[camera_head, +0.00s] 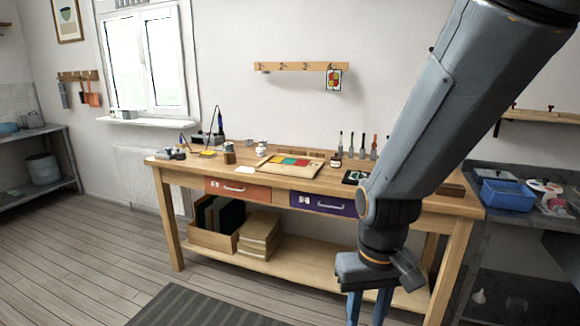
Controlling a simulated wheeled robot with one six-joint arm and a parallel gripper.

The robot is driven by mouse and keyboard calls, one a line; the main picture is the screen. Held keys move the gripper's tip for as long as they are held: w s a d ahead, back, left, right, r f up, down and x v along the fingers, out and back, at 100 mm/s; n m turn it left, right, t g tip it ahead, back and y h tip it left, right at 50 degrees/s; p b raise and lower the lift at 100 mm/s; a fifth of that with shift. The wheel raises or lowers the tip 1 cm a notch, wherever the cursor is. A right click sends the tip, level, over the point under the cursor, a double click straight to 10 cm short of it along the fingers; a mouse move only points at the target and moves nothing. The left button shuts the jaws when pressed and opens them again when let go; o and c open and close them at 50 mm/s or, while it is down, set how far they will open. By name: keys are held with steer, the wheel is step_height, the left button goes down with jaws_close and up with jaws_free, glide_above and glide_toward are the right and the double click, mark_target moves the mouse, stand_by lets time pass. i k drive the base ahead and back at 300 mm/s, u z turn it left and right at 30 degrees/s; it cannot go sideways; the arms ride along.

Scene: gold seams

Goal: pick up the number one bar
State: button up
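I cannot make out which thing is the number one bar; no bar with a readable number one shows. Several small brown blocks (301,153) lie at the back of the wooden workbench (222,169), too small to read. My gripper (369,318) hangs at the bottom edge of the view, in front of the bench and below its top. Its two blue fingers stand apart with a gap between them, and their tips are cut off by the frame. My arm hides the right part of the bench.
A board with coloured panels (291,161), a dark tile (355,177), jars and upright tools (362,145) stand on the bench. Below are an orange drawer (238,190) and a purple drawer (322,203). A blue bin (507,195) sits at right. Floor at left is clear.

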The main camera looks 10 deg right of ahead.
mark_target(283, 150)
steer(key=i, duration=1)
steer(key=u, duration=0.4)
steer(key=i, duration=1.6)
steer(key=u, duration=0.35)
